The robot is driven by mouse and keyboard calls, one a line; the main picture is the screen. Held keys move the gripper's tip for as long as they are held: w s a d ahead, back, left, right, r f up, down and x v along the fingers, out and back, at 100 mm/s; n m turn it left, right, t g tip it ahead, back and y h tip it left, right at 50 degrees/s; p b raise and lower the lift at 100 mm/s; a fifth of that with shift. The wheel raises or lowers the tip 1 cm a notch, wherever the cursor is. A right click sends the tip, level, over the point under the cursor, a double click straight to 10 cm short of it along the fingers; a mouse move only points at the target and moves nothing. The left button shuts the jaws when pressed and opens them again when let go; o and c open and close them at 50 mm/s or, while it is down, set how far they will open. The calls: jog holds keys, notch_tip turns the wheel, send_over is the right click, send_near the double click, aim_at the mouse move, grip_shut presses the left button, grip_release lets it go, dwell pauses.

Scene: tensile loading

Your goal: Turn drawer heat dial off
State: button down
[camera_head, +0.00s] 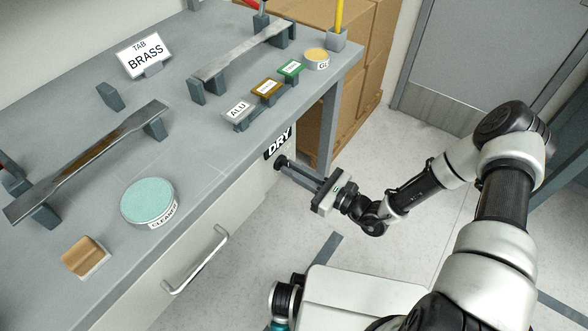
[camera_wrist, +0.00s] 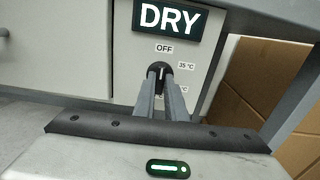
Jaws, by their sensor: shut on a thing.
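The heat dial is a small black round knob (camera_wrist: 160,69) on the front panel under the DRY sign (camera_wrist: 167,17). An OFF label (camera_wrist: 164,48) sits above it and a 35 °C label (camera_wrist: 186,66) to its right. A pale line on the dial looks roughly upright, towards OFF, but the fingers hide its lower part. My gripper (camera_wrist: 163,76) is shut on the dial, its two grey fingers reaching straight at the panel. In the head view, the dial (camera_head: 280,162) is at the bench front, with my gripper (camera_head: 288,166) on it from the right.
The drawer (camera_head: 160,285) with a metal handle (camera_head: 198,262) is left of the dial. A bench leg (camera_head: 327,125) and cardboard boxes (camera_head: 350,80) stand behind. The bench top holds metal bars, label blocks and a round cleaner pad (camera_head: 148,200). The floor at right is open.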

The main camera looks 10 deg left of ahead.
jog(key=c, duration=1.8)
grip_release()
jog(key=shift+d, duration=0.1)
jog(key=p+v, duration=0.1)
jog(key=v, duration=1.6)
jog(key=shift+p, duration=0.4)
jog(key=shift+s+d, duration=0.1)
